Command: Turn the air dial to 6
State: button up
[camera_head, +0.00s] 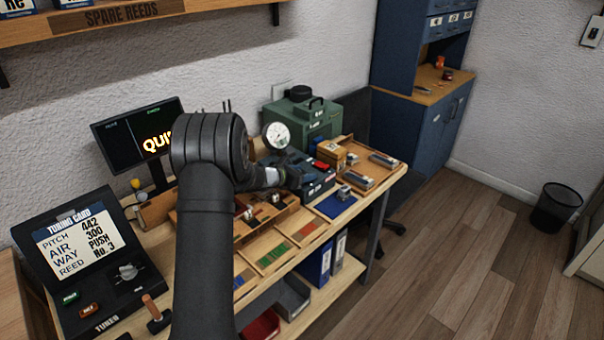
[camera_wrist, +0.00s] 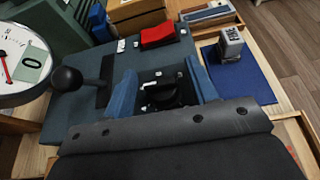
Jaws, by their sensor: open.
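A black round knob (camera_wrist: 165,98), which looks like the air dial, sits on top of the dark blue-grey box (camera_wrist: 62,128) in the wrist view. White marks surround it, too small to read. My gripper (camera_wrist: 163,84) is open, with its blue fingers on either side of the knob; whether they touch it, I cannot tell. In the head view my arm hides much of the box (camera_head: 318,187), and the knob is hidden.
A black ball-topped lever (camera_wrist: 67,79) stands left of the fingers. A red piece (camera_wrist: 157,35) lies at the box's far edge. A small metal block (camera_wrist: 231,44) stands on a blue mat (camera_wrist: 251,80) at the right. A green case (camera_head: 300,118) stands behind.

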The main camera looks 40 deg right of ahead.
jog(key=c, duration=1)
jog(key=shift+w+m+g, duration=0.1)
jog(key=shift+m+g, duration=1)
jog(key=shift+g, duration=0.2)
jog(key=shift+r+m+g+y, duration=0.1)
jog(key=shift+m+g+y, duration=0.5)
jog(key=shift+m+g, duration=1.1)
jog(key=o, duration=1)
jog(key=v, duration=1.7)
jog(key=shift+a+r, duration=0.1)
jog(key=shift+a, duration=0.05)
